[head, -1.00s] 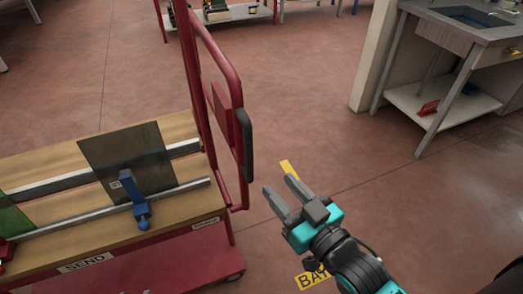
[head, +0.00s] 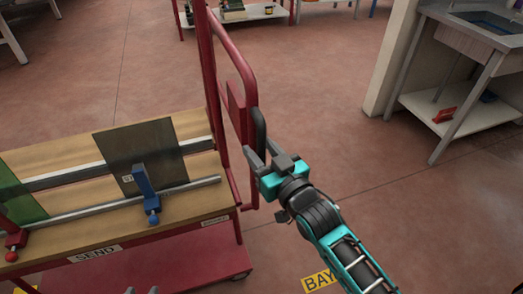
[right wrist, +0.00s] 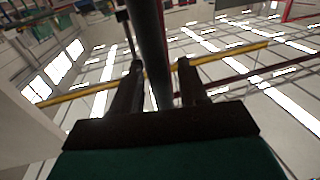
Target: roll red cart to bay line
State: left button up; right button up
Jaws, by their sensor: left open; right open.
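The red cart (head: 232,95) stands at the left of the head view, with a wooden deck (head: 60,165) marked SEND and a tall red push frame with a black grip (head: 260,127). My right gripper (head: 262,152) is open at the lower end of this grip. In the right wrist view the dark grip (right wrist: 152,50) runs between the two open fingers (right wrist: 158,80). Contact with it cannot be told. Just the tips of my left gripper (head: 142,291) show at the bottom edge, apart. A yellow BAY floor label (head: 319,281) is partly hidden by my right arm.
A dark plate (head: 140,150) with a blue clamp (head: 145,188) and a green pane (head: 22,195) with a red clamp (head: 13,240) are on the cart. A sink bench (head: 465,45) stands at right. Floor between is clear.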

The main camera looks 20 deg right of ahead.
grip_shut()
dwell(0.4)
